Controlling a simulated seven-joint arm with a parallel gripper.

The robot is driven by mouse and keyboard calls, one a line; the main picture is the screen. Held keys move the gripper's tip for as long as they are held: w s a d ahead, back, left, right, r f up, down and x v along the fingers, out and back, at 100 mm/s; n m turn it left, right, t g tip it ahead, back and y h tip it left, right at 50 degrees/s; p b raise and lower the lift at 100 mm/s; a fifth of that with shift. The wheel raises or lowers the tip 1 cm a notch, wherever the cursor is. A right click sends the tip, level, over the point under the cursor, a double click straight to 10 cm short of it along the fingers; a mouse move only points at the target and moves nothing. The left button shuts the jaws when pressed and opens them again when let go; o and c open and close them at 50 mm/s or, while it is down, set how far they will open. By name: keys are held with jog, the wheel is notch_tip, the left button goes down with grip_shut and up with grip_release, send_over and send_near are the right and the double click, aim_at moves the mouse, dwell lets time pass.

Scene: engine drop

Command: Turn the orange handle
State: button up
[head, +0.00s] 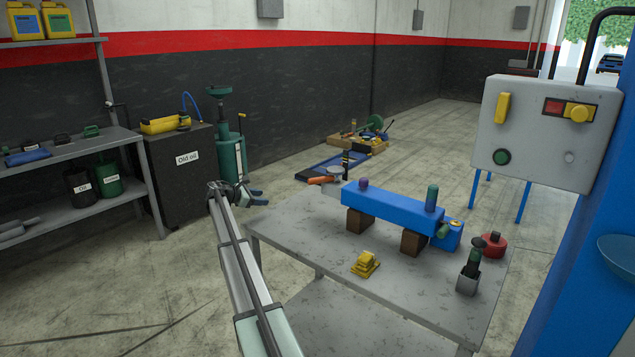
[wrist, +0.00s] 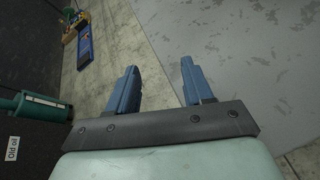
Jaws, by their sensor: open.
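My gripper (head: 257,196) is open and empty, just off the left edge of the workbench. The wrist view shows its two blue fingers (wrist: 158,68) apart, with nothing between them. I cannot tell which of these is the named handle. None of them shows in the wrist view.
A green cylinder (head: 231,155) and the oil cabinet (head: 185,180) stand behind my gripper.

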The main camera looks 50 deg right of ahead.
aim_at(317, 180)
jog(key=s+r+m+g+h, duration=0.1)
jog(key=s+r+m+g, duration=0.2)
jog(key=s+r, duration=0.3)
jog(key=s+r+m+g+h, duration=0.2)
jog(key=s+r+g, duration=0.2)
jog(key=s, duration=0.5)
jog(key=x, duration=1.2)
jog(key=shift+s+d+f, duration=0.25)
jog(key=shift+d+f, duration=0.05)
jog(key=shift+f, duration=0.1)
grip_shut()
